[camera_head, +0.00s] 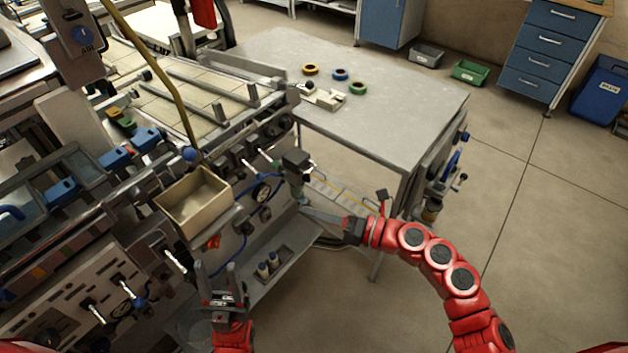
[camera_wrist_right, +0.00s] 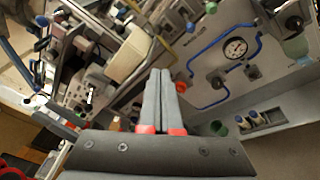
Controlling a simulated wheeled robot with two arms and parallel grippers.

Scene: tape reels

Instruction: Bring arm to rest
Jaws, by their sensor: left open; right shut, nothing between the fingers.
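My left gripper (camera_head: 219,287) is at the bottom left in the head view, pointing up with its fingers apart and empty, in front of the machine. My right arm comes in from the lower right, and its gripper (camera_head: 318,218) reaches left toward the machine's front, below the level of the grey table. In the right wrist view the right gripper's fingers (camera_wrist_right: 162,100) lie together with nothing between them. The machine's front panel (camera_wrist_right: 228,62), with a gauge and blue hose, shows beyond them.
A grey table (camera_head: 415,110) bears a yellow tape reel (camera_head: 310,69), a blue reel (camera_head: 340,74), a green reel (camera_head: 358,88) and a dispenser (camera_head: 322,96). A beige bin (camera_head: 192,212) hangs on the machine near my left gripper. The floor (camera_head: 545,220) at the right is clear.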

